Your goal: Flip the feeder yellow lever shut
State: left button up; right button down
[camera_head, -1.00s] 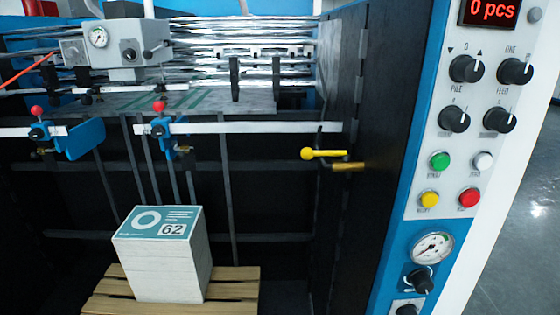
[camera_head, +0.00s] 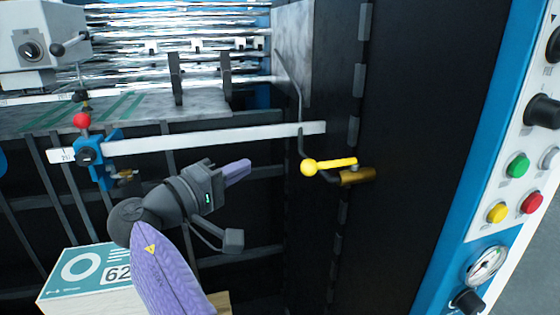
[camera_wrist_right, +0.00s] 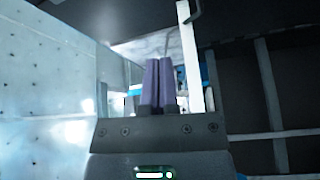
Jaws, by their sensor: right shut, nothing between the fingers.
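The yellow lever (camera_head: 330,165) with its round knob sticks out to the left from a brass fitting (camera_head: 357,177) on the dark side panel in the head view. It lies nearly level. My right gripper (camera_head: 237,172) is to the left of the lever's knob, with a clear gap in the picture. Its purple fingers are together and hold nothing. The closed fingers also show in the right wrist view (camera_wrist_right: 159,84), where I cannot make out the lever. My left gripper is not in view.
A white horizontal bar (camera_head: 215,138) runs just above my right gripper. A blue clamp with a red knob (camera_head: 82,121) sits on it at left. A paper stack (camera_head: 80,275) is below left. The control panel (camera_head: 520,150) is at right.

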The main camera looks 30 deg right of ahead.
aim_at(331, 165)
jog(key=s+d, duration=0.1)
jog(key=d, duration=0.8)
jog(key=shift+d, duration=0.25)
jog(key=shift+s+f, duration=0.1)
